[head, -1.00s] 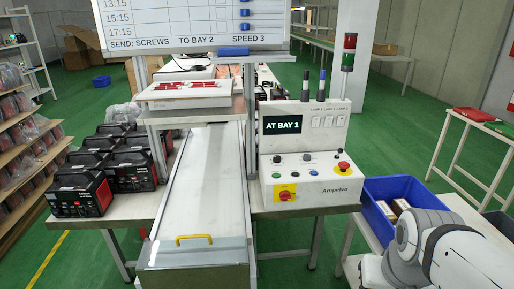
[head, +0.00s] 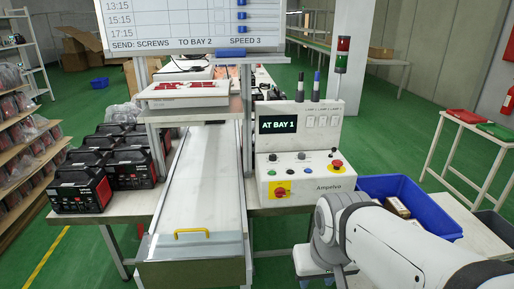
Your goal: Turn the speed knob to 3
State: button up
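The control box (head: 310,187) stands on the bench with a sloped panel. Its screen (head: 278,124) reads "AT BAY 1". A row of small dark knobs, among them a left knob (head: 273,157), a middle knob (head: 301,156) and a right knob (head: 334,153), runs below the screen. Their labels and pointers are too small to read, so I cannot tell which is the speed knob or its setting. My arm reaches in from the lower right, in front of the box's lower right side and apart from the panel. My gripper is not visible.
The panel also has a red mushroom button (head: 337,166) and a red switch on yellow (head: 280,190). A whiteboard (head: 190,30) reads "SEND: SCREWS TO BAY 2 SPEED 3". A conveyor (head: 200,185) lies left of the box. A blue bin (head: 425,205) stands right, behind my arm.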

aim_at(272, 157)
jog(key=z, duration=0.05)
jog(key=i, duration=1)
jog(key=u, duration=0.05)
